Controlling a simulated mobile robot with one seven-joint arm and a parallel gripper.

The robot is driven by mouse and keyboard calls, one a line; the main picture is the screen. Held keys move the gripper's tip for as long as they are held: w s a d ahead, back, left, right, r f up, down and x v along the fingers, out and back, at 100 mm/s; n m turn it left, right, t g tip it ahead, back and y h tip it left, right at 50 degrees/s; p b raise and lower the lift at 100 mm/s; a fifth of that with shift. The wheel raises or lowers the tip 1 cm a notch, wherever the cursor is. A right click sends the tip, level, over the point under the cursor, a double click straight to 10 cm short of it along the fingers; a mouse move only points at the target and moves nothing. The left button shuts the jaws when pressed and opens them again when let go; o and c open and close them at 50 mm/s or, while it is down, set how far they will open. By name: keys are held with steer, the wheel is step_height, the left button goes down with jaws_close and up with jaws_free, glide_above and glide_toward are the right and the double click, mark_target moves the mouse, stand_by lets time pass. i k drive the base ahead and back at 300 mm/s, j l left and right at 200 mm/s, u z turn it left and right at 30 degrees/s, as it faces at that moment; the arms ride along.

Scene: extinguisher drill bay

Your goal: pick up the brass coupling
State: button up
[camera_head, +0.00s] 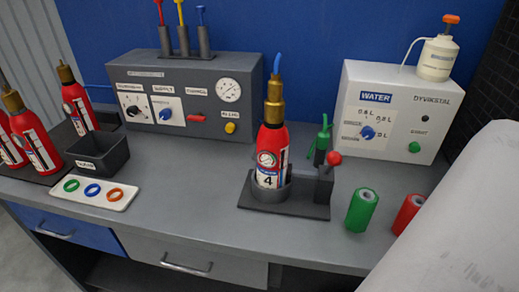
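A red extinguisher (270,148) labelled 4 stands upright in a dark holder (272,192) near the middle of the bench. Brass-coloured stacked parts (274,100) sit on top of it, with a blue tube (277,63) rising from them. I cannot tell which of these parts is the brass coupling. Smaller brass tops also show on the red extinguishers at the left. My gripper is not in view; only a white link of my arm fills the lower right corner.
A grey control panel (237,75) and a white water unit (400,78) stand behind. A dark open box (98,154) and a tray of coloured rings (130,196) are left. A red-knobbed lever (334,158), green cylinder (361,211) and red cylinder (407,213) stand right. Bench surface before the panel is clear.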

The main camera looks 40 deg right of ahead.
mark_target(275, 85)
steer(key=k+z, duration=0.25)
steer(key=z, duration=0.25)
steer(key=k+l+z, duration=0.15)
steer(key=z, duration=0.35)
steer(key=k+l+z, duration=0.3)
steer(key=z, duration=0.15)
steer(key=i, duration=0.95)
